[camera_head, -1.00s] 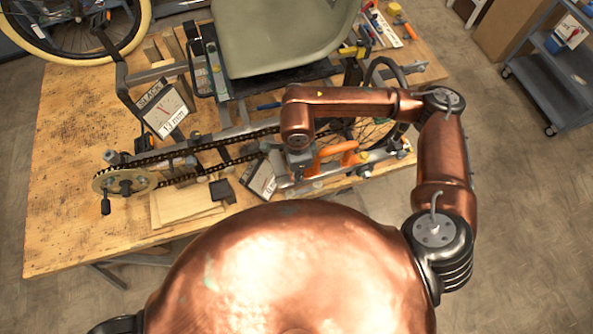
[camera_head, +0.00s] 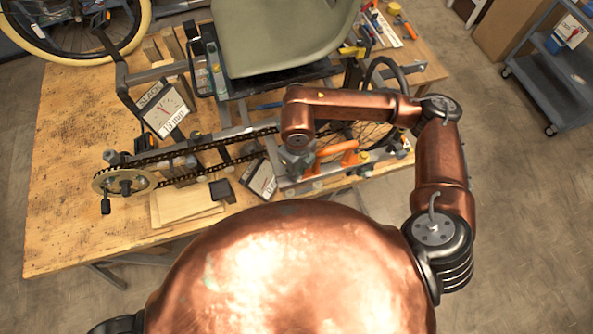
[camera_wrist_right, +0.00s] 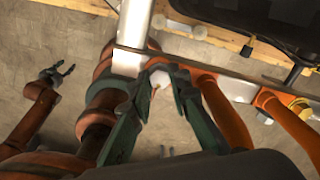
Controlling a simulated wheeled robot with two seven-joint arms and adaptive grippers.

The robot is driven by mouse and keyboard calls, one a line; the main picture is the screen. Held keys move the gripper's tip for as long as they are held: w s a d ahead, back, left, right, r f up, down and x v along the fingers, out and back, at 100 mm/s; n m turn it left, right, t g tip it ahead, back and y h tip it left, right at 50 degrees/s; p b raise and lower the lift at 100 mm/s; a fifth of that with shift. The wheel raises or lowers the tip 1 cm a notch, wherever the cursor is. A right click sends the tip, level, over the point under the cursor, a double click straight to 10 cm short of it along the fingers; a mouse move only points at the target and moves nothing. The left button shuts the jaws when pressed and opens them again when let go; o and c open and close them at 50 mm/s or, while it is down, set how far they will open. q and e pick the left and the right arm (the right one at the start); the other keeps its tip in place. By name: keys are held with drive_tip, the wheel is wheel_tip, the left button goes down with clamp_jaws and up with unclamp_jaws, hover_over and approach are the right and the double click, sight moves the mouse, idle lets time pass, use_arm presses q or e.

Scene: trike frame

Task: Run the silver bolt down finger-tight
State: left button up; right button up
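My right gripper (camera_head: 296,160) is low over the near rail of the trike frame (camera_head: 235,132), mostly hidden under its wrist in the head view. In the right wrist view its two dark green fingers (camera_wrist_right: 161,76) close around a small pale silver bolt (camera_wrist_right: 158,79) beside the frame's metal bars. The fingertips appear to touch it on both sides; its thread and seat are hidden. My left gripper (camera_wrist_right: 59,73) is away from the frame over the floor in the right wrist view, its jaws apart and empty. It is not in the head view.
A chain runs to the chainring (camera_head: 124,183) at left. A slack gauge (camera_head: 163,112) reads 13 mm; a second gauge card (camera_head: 262,180) is partly hidden. An orange part (camera_head: 338,149) is close right of my gripper. The seat (camera_head: 283,35) overhangs behind. Wooden boards (camera_head: 185,206) lie in front.

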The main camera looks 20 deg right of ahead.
drive_tip(key=shift+o, duration=1.1)
drive_tip(key=n, duration=1.2)
drive_tip(key=shift+c, duration=0.6)
